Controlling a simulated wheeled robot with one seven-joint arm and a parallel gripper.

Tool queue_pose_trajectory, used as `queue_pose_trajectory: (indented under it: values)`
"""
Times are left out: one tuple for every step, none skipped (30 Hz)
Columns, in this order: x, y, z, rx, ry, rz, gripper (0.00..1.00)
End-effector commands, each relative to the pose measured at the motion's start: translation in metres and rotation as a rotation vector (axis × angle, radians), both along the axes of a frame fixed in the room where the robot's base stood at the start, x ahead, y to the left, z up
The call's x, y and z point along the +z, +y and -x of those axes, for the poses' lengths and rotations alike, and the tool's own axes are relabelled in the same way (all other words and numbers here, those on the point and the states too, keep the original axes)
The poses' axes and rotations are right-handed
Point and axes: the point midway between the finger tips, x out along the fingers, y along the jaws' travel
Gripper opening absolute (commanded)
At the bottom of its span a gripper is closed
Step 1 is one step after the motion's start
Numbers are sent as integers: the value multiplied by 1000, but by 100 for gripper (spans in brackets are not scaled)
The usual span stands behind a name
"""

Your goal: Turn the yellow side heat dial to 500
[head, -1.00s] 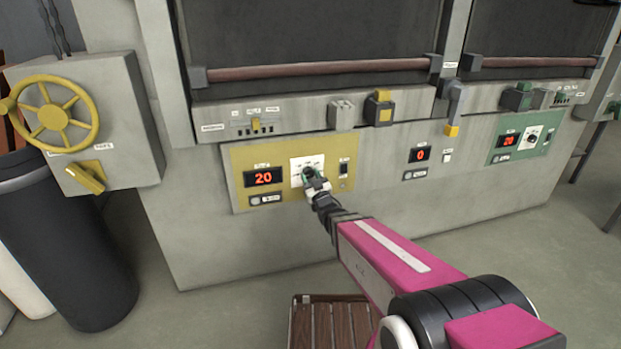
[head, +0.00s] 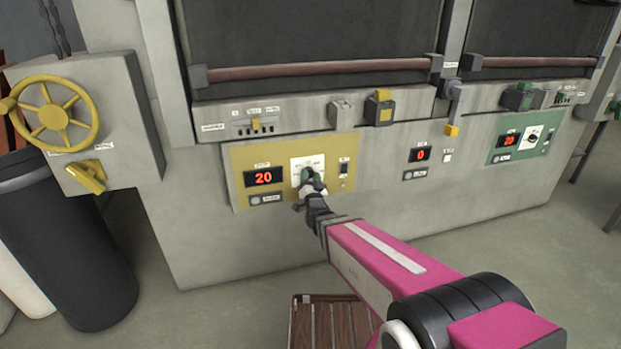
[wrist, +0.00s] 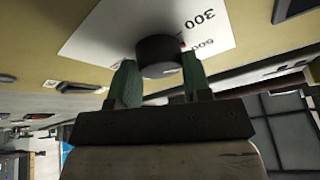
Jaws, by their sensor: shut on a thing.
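The yellow side panel (head: 240,178) is on the front of the grey furnace, with a red display (head: 264,177) reading 20. The heat dial is a dark round knob (wrist: 158,52) on a white scale plate (head: 299,163). In the wrist view, a 300 mark and a second mark that looks like 500 show to the right of the knob, and a small red mark is at its right edge. My gripper (wrist: 160,74) has its green fingers on both sides of the knob, shut on it. In the head view, my gripper (head: 309,180) hides most of the dial.
A small dark switch (head: 344,169) is just right of the dial. A green panel (head: 493,151) with its own dial is farther right. A yellow handwheel (head: 53,117) is on a box at left, above a dark bin (head: 60,240). A wooden slatted platform (head: 330,325) stands below.

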Motion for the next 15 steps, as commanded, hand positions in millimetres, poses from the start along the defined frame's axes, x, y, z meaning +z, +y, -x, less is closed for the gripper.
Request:
queue_pose_trajectory:
  values:
    - [1,2,1,4,7,-31,21]
    - [1,2,1,4,12,-48,21]
    - [1,2,1,3,19,-71,21]
    - [1,2,1,4,24,-88,21]
    - [1,2,1,3,28,-103,21]
    - [1,2,1,3,34,-121,21]
    - [1,2,1,4,37,-133,21]
    - [1,2,1,3,40,-145,21]
    - [1,2,1,3,45,-159,21]
    - [1,2,1,3,48,-168,21]
    - [1,2,1,3,50,-175,21]
    - [1,2,1,3,52,-185,21]
    - [1,2,1,2,54,-190,21]
    - [1,2,1,2,55,-195,21]
    - [1,2,1,2,56,-201,21]
